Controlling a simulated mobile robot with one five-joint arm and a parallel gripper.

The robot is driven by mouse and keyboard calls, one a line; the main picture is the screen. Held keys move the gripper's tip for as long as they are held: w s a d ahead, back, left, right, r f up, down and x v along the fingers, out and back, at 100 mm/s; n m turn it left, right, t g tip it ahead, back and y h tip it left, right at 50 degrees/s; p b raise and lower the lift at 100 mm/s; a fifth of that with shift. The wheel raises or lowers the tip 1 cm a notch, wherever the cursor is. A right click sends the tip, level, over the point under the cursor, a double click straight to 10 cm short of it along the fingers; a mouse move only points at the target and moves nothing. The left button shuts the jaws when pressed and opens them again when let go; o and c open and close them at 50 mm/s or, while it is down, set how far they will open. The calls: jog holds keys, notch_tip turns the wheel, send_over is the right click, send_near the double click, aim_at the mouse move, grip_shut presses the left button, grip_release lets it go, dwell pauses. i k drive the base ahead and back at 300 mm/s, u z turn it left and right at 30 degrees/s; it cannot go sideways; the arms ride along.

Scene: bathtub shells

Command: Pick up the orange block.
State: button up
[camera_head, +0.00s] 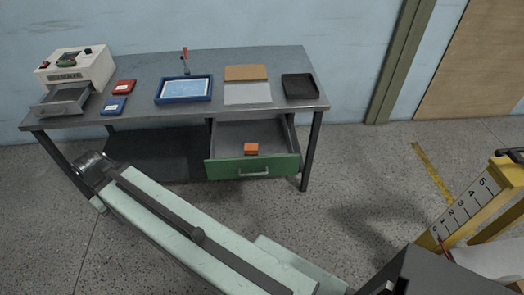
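The orange block (251,148) lies in the open drawer (254,167) under the workbench. The drawer has a green front with a pale handle and is pulled out toward me. The block sits around the middle of the drawer's width, behind the front panel, with nothing on it. My pale green arm reaches from the bottom of the picture to the left, ending in a dark joint in front of the bench's left side. I see no gripper fingers, so my gripper is not visible, and nothing touches the block.
The grey workbench (226,62) carries a white device (76,69), small red (124,87) and blue (114,105) boxes, a blue tray (183,99), a clipboard (247,92) and a black tray (298,87). Open floor lies right of the bench. A yellow numbered upright (467,208) stands far right.

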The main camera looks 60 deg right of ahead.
aim_at(250, 149)
jog(key=z, duration=0.15)
jog(key=i, duration=1)
jog(key=u, duration=0.1)
